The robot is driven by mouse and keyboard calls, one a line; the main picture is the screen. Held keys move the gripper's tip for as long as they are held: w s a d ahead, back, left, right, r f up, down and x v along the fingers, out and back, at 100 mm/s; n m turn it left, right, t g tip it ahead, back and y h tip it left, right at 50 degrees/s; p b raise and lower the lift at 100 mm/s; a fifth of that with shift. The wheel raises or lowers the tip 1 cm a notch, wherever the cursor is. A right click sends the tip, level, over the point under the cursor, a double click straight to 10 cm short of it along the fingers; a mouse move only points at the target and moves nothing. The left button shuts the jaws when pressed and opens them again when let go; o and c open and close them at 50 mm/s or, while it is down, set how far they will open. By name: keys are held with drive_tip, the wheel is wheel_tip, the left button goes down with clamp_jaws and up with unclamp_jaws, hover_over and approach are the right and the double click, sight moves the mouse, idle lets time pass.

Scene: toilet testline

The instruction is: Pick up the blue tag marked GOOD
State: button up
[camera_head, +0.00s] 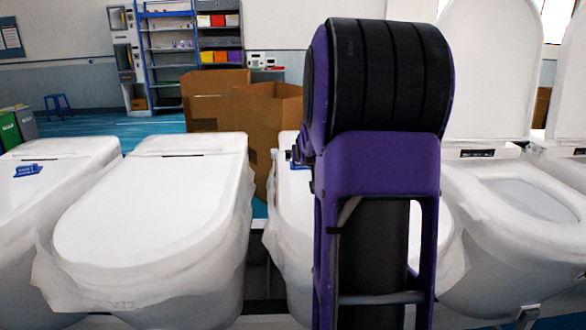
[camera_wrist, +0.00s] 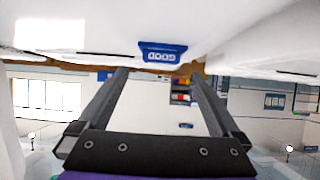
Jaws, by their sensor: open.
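A blue tag (camera_wrist: 162,52) with pale lettering shows in the wrist view, on a white toilet surface (camera_wrist: 105,35). The lettering looks like GOOD but is too small to read surely. My gripper (camera_wrist: 159,75) is open, its two fingers apart, with the tag just beyond the fingertips and between them; nothing is held. In the head view a bit of blue (camera_head: 300,164) shows on the toilet partly hidden behind my arm. Another blue tag (camera_head: 27,170) lies on the lid of the far left toilet; its lettering is unreadable. My gripper is mostly hidden there.
A closed white toilet (camera_head: 150,205) wrapped in plastic stands left of my arm. A toilet with raised lid (camera_head: 490,70) stands at right. Cardboard boxes (camera_head: 268,125) stand behind the row. Shelves (camera_head: 170,55) and a blue stool (camera_head: 58,105) are farther back.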

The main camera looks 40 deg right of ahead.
sight(303, 166)
drive_tip(key=shift+x, duration=3.05)
drive_tip(key=shift+r, duration=0.1)
drive_tip(key=c, duration=1.3)
